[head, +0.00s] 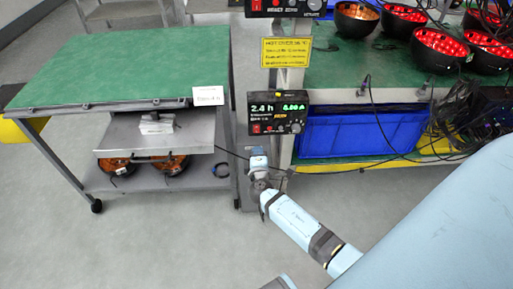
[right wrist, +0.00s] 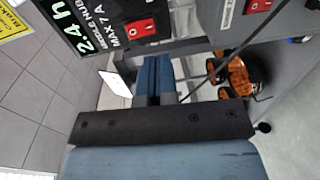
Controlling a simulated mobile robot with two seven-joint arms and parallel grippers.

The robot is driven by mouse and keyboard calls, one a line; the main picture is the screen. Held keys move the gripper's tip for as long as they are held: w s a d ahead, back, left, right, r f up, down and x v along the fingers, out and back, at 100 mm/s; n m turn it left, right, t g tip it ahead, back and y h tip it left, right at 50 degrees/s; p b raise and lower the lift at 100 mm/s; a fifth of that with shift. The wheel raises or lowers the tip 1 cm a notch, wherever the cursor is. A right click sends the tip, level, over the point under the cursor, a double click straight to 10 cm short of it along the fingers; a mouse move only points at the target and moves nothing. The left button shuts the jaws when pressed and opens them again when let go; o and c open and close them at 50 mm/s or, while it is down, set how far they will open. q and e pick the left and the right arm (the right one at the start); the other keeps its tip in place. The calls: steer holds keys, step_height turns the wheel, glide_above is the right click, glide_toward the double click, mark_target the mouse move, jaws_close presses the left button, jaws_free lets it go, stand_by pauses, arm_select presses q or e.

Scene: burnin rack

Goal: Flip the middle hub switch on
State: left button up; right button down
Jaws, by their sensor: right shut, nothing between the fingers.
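The middle hub (head: 277,113) is a black box on the rack post with a lit green display. Its red rocker switch (head: 256,128) is at the lower left of its face. In the right wrist view the hub (right wrist: 82,22) is at the upper left, tilted, and its red switch (right wrist: 141,28) is in plain sight. I cannot tell which way the rocker is set. My right gripper (head: 258,153) is shut and empty, just below the hub in the head view. In the right wrist view its blue fingers (right wrist: 153,75) lie together below the switch, apart from it. My left gripper is not in view.
A green-topped cart (head: 130,65) stands at left. Blue bins (head: 345,136) and loose black cables (head: 462,115) are at right. A second red switch (right wrist: 261,5) shows in the wrist view.

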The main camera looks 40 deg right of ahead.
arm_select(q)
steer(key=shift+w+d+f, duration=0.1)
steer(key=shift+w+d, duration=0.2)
arm_select(e)
steer(key=f+v, duration=0.1)
steer(key=v, duration=0.5)
steer(key=shift+s+a+f, duration=0.15)
steer(key=shift+s+f, duration=0.15)
steer(key=shift+s, duration=0.1)
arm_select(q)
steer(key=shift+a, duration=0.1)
